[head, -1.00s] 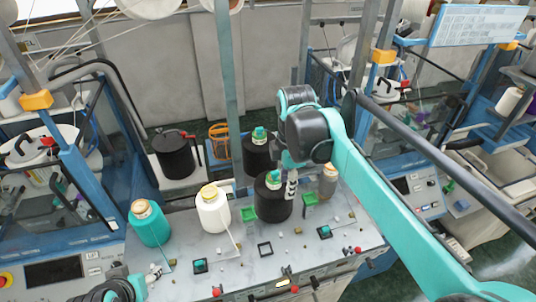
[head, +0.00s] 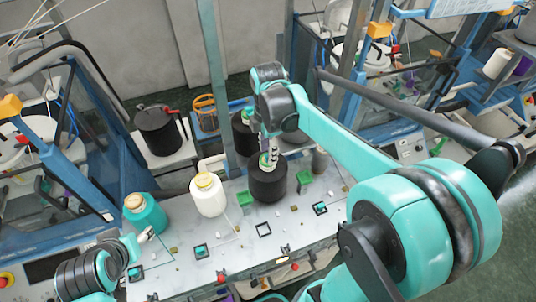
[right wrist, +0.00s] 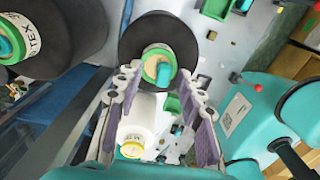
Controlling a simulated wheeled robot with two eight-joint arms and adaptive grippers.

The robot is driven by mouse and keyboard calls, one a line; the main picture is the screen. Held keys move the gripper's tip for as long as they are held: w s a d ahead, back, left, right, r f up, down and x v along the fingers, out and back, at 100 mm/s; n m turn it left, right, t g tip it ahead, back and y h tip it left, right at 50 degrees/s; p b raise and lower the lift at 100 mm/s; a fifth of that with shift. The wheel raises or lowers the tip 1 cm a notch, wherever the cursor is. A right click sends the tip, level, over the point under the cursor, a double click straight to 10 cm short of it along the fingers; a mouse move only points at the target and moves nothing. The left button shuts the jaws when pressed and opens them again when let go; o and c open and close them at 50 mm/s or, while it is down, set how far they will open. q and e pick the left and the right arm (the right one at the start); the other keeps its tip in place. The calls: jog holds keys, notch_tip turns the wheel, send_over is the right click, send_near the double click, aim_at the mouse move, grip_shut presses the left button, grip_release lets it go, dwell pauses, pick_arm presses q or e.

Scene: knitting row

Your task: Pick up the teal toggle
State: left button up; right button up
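A short teal piece (right wrist: 163,72), which looks like the toggle, stands on the green and cream top of a black yarn cone (right wrist: 180,38). The cone (head: 267,183) is also in the head view, on the grey machine top, with its top partly hidden by my right gripper (head: 268,158). In the right wrist view my right gripper (right wrist: 155,82) is open. Its fingertips are on either side of the teal piece, which shows in the gap between them; I cannot tell if they touch it. My left gripper (head: 147,236) is low at the left by the teal cone; its fingers are too small to judge.
A white cone (head: 207,197) and a teal cone (head: 146,215) stand left of the black one. Another black cone (head: 244,139) with a similar teal top stands behind. A green block (head: 245,199) sits close beside the cone. A metal post (head: 214,90) rises behind.

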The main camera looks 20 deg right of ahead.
jog(key=shift+s, duration=0.3)
jog(key=shift+c, duration=0.3)
pick_arm(q)
jog(key=shift+s, duration=0.2)
pick_arm(e)
jog(key=shift+w+f, duration=0.1)
jog(key=c, duration=0.7)
jog(key=shift+r, duration=0.6)
notch_tip(320, 180, up, 3)
jog(key=shift+f+b, duration=0.2)
jog(key=shift+b, duration=0.2)
pick_arm(q)
notch_tip(320, 180, down, 2)
jog(key=shift+f+b, duration=0.15)
jog(key=shift+b, duration=0.65)
pick_arm(e)
jog(key=s+d+r, duration=0.2)
jog(key=d, duration=0.1)
jog(key=s+d+r, duration=0.2)
jog(key=d+r, duration=0.1)
jog(key=s+d+r, duration=0.2)
jog(key=d, duration=0.2)
jog(key=shift+r, duration=0.15)
